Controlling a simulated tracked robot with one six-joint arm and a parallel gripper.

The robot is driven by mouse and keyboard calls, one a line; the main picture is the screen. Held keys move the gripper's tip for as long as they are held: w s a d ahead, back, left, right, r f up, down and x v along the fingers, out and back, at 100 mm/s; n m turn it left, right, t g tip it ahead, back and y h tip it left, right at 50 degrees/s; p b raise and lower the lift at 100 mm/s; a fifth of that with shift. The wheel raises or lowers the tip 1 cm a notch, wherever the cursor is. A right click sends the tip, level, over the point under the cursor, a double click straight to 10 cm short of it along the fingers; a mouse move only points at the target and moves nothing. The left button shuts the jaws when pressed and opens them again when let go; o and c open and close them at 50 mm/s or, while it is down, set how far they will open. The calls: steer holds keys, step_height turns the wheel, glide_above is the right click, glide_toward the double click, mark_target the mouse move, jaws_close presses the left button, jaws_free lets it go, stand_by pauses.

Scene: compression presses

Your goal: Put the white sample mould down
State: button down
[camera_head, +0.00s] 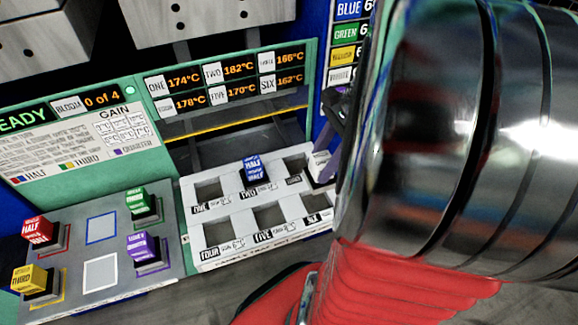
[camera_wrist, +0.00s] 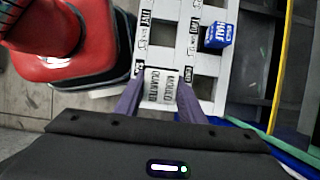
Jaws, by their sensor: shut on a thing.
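My gripper (camera_wrist: 158,92) is shut on the white sample mould (camera_wrist: 162,82), whose lettered top shows between the two purple fingers in the wrist view. It is over the end of the white tray (camera_head: 222,235), near its THREE and SIX labels. In the head view the white mould (camera_head: 319,164) shows only in part beside a finger, at the tray's right end. My arm hides much of that side. I cannot tell whether the mould touches the tray. The blue mould (camera_head: 254,171) sits in socket TWO; sockets ONE, FOUR and FIVE look empty.
The grey plate (camera_head: 75,260) at left holds red (camera_head: 38,231), green (camera_head: 140,200), yellow (camera_head: 34,281) and purple (camera_head: 145,247) moulds; its blue-outlined and white-outlined squares are empty. The press opening (camera_head: 235,146), with a yellow-edged bar, lies behind the tray.

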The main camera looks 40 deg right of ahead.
steer(key=shift+w, duration=0.1)
steer(key=shift+f, duration=3.1)
steer(key=shift+f, duration=1.9)
steer(key=c, duration=1.2)
jaws_free()
steer(key=shift+f, duration=0.1)
